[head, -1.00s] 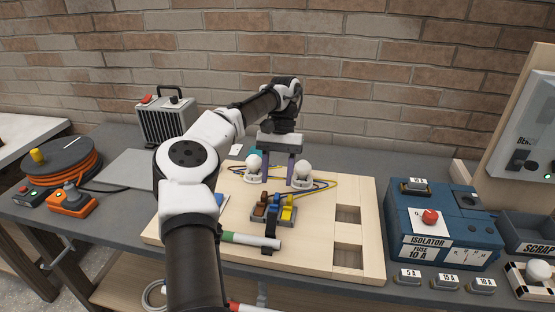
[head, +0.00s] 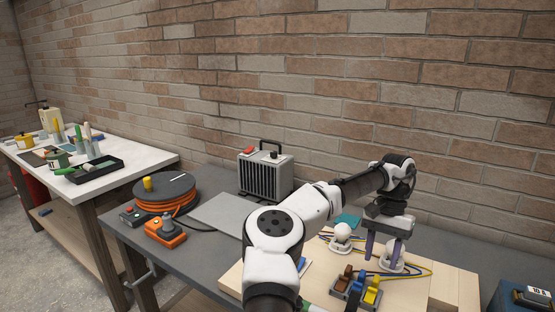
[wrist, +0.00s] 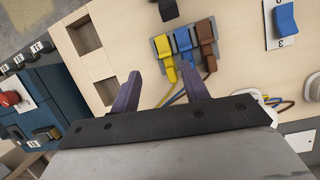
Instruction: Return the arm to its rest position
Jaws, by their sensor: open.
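My gripper (head: 384,248) is above the wooden board (head: 455,290), at the board's back part in the head view. Its two purple fingers stand apart with nothing between them, as the wrist view (wrist: 158,90) also shows. My arm reaches across from the lower middle of the head view, bent at the elbow. Two white bulbs in holders stand on the board: one (head: 342,232) left of the fingers, one (head: 392,255) close beside or behind them; contact cannot be told. A terminal block with brown, blue and yellow levers (head: 356,288) lies nearer; it also shows in the wrist view (wrist: 184,46).
A grey heater (head: 265,174), an orange cable reel (head: 166,194) and an orange device (head: 166,231) stand left on the grey bench. A blue isolator box (head: 522,299) is at the lower right. A brick wall rises close behind the bench. A white side table (head: 140,163) stands far left.

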